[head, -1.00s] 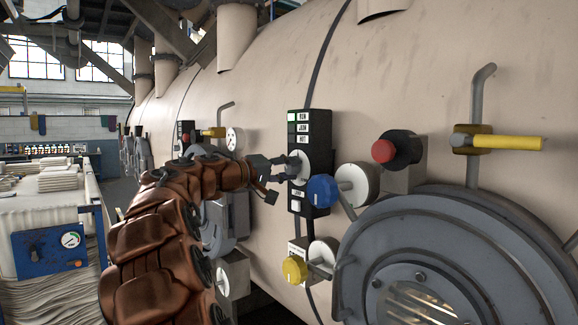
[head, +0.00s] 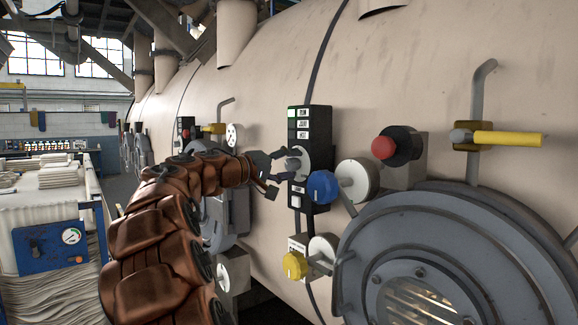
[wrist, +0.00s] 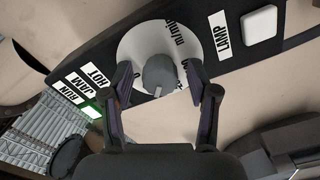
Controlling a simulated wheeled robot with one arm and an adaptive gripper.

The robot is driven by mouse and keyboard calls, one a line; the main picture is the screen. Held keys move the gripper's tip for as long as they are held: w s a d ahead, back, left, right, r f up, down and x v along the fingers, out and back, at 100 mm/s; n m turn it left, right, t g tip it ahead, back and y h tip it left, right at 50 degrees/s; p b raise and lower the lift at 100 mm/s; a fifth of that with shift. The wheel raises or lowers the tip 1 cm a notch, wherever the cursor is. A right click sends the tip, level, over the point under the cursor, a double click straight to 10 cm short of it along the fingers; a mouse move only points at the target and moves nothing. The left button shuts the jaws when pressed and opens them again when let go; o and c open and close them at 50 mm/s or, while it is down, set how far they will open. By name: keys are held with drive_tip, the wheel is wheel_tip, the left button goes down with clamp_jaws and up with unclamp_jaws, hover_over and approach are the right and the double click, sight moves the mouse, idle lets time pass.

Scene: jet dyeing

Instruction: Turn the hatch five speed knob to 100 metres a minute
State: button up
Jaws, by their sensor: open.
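The speed knob (wrist: 160,75) is a grey round knob on a white dial (wrist: 135,42) with partly readable "m/min" lettering, set in a black panel (head: 317,125). In the head view the knob (head: 292,165) sits at the middle of that panel. My gripper (wrist: 160,84) is open, with one finger on each side of the knob. I cannot tell whether the fingers touch it. In the head view my gripper (head: 280,168) reaches the panel from the left. The dial's pointer position is not readable.
A blue knob (head: 322,187) stands out just right of the dial, with a red button (head: 384,147) and yellow-handled valve (head: 505,138) farther right. A yellow knob (head: 294,265) is below. A round hatch (head: 440,215) fills the lower right. A lamp switch (wrist: 259,23) sits beside the dial.

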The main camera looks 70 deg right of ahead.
drive_tip(key=shift+w+a, duration=0.1)
drive_tip(key=v, duration=1.1)
drive_tip(key=shift+w+a, duration=0.15)
drive_tip(key=shift+a, duration=0.25)
drive_tip(key=s+a+f+n+t+y+p, duration=0.1)
drive_tip(key=a+f+n+t+y+p, duration=0.25)
drive_tip(key=a+f, duration=0.85)
drive_tip(key=s+a+f+n+t+y, duration=0.2)
drive_tip(key=a+f+n+t+y, duration=0.3)
drive_tip(key=a+f, duration=0.75)
drive_tip(key=s+a+f+y, duration=0.2)
drive_tip(key=s+a+f, duration=0.1)
drive_tip(key=a, duration=0.4)
drive_tip(key=s+a+f+n+g+y+p, duration=0.1)
drive_tip(key=s+a+f+y, duration=0.1)
drive_tip(key=a+f, duration=0.3)
drive_tip(key=s+a+f+n+y, duration=0.1)
drive_tip(key=s+a+f+y, duration=0.2)
drive_tip(key=a, duration=0.6)
drive_tip(key=shift+s+a+f, duration=0.2)
drive_tip(key=shift+s+f, duration=0.45)
drive_tip(key=shift+f, duration=0.1)
drive_tip(key=shift+n, duration=0.25)
